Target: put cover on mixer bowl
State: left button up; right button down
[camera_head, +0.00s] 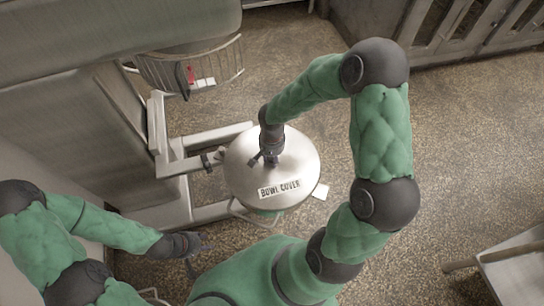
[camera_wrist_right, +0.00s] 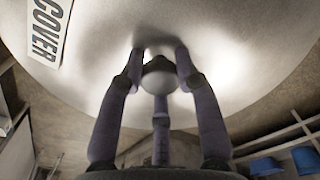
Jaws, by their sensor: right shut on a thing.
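The round steel bowl cover (camera_head: 300,160), labelled "BOWL COVER", sits level over the place of the mixer bowl, between the mixer's cradle arms. It hides nearly all of the bowl, so I cannot tell whether it touches the rim. My right gripper (camera_head: 268,158) points down at the cover's middle and is shut on its knob. In the right wrist view the fingers close around the round knob (camera_wrist_right: 160,80), with the cover (camera_wrist_right: 220,60) filling the background. My left gripper (camera_head: 195,251) is empty, fingers apart, low at the left, away from the cover.
The grey mixer body (camera_head: 110,110) stands at the left, with a wire guard (camera_head: 215,65) above and behind the cover. A cradle arm (camera_head: 205,143) reaches beside the cover. A metal table (camera_head: 510,265) stands at the lower right.

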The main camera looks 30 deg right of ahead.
jog(key=shift+f+b, duration=0.3)
jog(key=c, duration=0.8)
grip_release()
notch_tip(320, 180, up, 12)
